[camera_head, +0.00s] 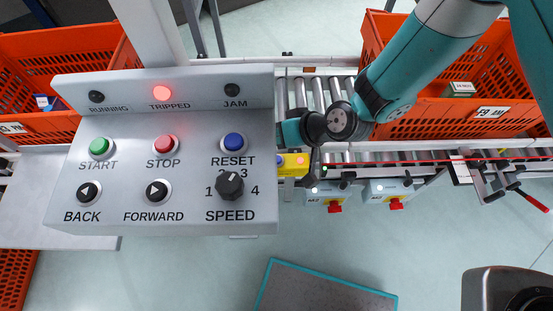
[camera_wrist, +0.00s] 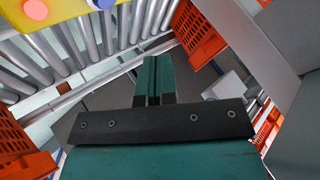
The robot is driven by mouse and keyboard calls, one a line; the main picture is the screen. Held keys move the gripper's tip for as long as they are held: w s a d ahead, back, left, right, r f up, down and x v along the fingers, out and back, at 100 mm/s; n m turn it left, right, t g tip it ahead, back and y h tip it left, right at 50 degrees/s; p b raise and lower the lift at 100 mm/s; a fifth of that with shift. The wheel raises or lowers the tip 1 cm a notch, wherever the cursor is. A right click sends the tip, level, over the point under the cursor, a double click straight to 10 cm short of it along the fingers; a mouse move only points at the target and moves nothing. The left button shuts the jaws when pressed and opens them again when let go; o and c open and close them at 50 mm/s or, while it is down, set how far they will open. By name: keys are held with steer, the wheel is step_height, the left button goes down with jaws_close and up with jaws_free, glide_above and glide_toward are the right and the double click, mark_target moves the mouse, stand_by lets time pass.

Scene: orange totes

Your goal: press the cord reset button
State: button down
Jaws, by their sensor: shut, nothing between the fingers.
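A small yellow box (camera_head: 291,171) sits at the conveyor's near side, right of the control panel and beside my wrist. In the wrist view the yellow box (camera_wrist: 70,8) is at the top left, cut by the frame edge, with a salmon-coloured round part (camera_wrist: 36,9) and a blue button (camera_wrist: 103,4). My gripper (camera_wrist: 153,62) is shut and empty, with its fingers apart from the blue button in the picture. Its fingertips are hard to make out in the head view. The control panel (camera_head: 130,215) has another blue button (camera_head: 233,141), labelled RESET.
The panel's TRIPPED lamp (camera_head: 162,93) glows red. A red cord (camera_head: 430,161) runs along the conveyor (camera_head: 318,92). Boxes with red knobs (camera_head: 335,207) hang below the rail. Orange totes (camera_head: 400,25) stand behind and at left.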

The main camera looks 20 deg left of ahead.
mark_target(279, 158)
steer(key=shift+f+b, duration=1.7)
steer(key=shift+f, duration=1)
steer(key=shift+f+b, duration=0.4)
steer(key=shift+f+b, duration=0.4)
steer(key=shift+f, duration=0.1)
steer(key=shift+r, duration=0.1)
stand_by(0.5)
steer(key=shift+r+p, duration=0.65)
steer(key=shift+r, duration=0.15)
steer(key=shift+r+p, duration=1.8)
steer(key=shift+r, duration=0.8)
